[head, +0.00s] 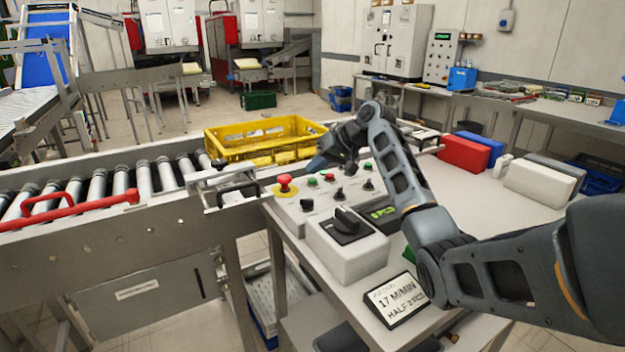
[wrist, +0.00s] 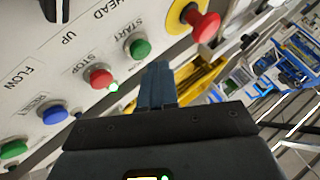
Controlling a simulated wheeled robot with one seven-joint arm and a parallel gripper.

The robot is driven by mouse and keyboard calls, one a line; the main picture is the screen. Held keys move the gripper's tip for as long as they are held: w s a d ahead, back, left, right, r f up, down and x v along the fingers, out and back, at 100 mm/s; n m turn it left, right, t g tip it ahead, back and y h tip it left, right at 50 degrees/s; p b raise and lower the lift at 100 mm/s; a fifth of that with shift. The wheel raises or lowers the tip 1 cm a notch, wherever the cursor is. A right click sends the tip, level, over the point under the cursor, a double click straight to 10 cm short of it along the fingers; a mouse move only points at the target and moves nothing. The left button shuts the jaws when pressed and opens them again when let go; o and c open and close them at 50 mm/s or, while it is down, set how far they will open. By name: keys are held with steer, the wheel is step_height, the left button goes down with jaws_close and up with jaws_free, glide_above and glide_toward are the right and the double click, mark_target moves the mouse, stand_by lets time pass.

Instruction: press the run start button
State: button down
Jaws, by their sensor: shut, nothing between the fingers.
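The green START button (wrist: 140,48) sits on the light control panel in the wrist view, with its printed label beside it. It also shows in the head view (head: 312,182). The red STOP button (wrist: 101,78) is next to it. My gripper (wrist: 158,68) is shut and empty, with its blue-grey fingertips close to the START button in the picture, a little below and right of it. I cannot tell the gap in depth. In the head view my gripper (head: 322,161) hangs over the back edge of the panel.
A red emergency stop knob (wrist: 205,25) on yellow stands near START. A blue RESET button (wrist: 54,114) and another green button (wrist: 13,149) lie beyond STOP. A yellow crate (head: 262,139) is behind the panel. A boxed rotary switch (head: 347,245) stands in front.

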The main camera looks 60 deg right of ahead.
mark_target(316, 180)
steer(key=shift+r+p, duration=2.2)
steer(key=shift+r, duration=0.35)
steer(key=shift+f, duration=0.1)
